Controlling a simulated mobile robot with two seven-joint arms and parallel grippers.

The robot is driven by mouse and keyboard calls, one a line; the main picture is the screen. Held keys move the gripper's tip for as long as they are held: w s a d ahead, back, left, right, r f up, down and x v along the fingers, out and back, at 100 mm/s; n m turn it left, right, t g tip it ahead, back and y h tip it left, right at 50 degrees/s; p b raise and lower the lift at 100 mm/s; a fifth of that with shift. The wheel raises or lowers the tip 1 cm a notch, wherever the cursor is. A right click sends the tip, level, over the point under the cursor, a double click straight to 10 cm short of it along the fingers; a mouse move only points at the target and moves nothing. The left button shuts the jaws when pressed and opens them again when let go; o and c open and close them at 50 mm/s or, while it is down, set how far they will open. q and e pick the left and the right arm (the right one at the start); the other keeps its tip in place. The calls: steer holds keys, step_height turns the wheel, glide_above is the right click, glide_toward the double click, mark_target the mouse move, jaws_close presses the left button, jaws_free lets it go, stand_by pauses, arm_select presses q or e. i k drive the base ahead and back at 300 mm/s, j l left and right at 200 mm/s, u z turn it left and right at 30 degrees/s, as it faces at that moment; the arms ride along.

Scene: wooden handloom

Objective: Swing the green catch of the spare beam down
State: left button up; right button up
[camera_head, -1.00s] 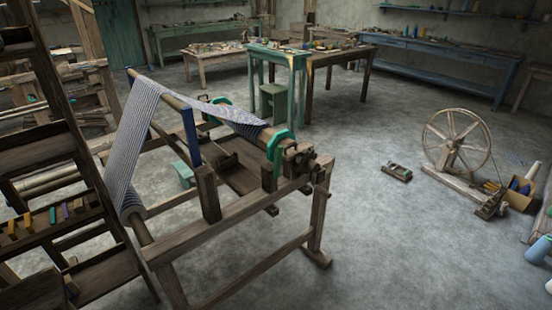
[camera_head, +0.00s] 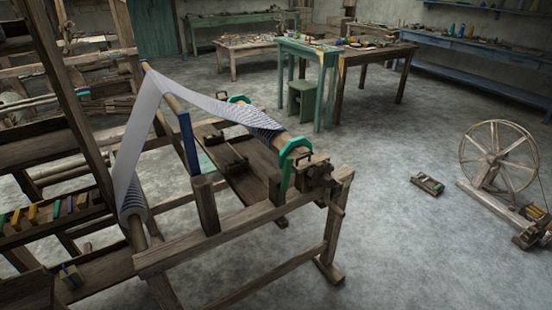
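A wooden loom frame (camera_head: 240,232) stands at left centre, with striped cloth (camera_head: 145,130) running over its top bar and down to a lower roller. A beam (camera_head: 272,136) at its right side carries a green angular piece (camera_head: 291,163) at the near end and another green piece (camera_head: 238,99) at the far end. I cannot tell whether either is the catch of the spare beam, and no separate green catch can be made out. Neither of my grippers is in view.
A dark shelved rack (camera_head: 70,130) with small coloured pieces fills the left edge. A spinning wheel (camera_head: 497,156) stands at the right, and a small wooden item (camera_head: 428,184) lies on the floor. A green table (camera_head: 308,52) is behind.

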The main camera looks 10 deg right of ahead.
mark_target(289, 161)
steer(key=i+l+u, duration=0.25)
steer(key=l+u, duration=0.25)
steer(key=l, duration=0.25)
steer(key=i+l+u, duration=0.15)
steer(key=l+u, duration=0.35)
steer(key=l, duration=0.25)
steer(key=l+u, duration=0.5)
steer(key=l, duration=0.3)
steer(key=k+l+u, duration=0.2)
steer(key=l+u, duration=0.3)
steer(key=l, duration=0.3)
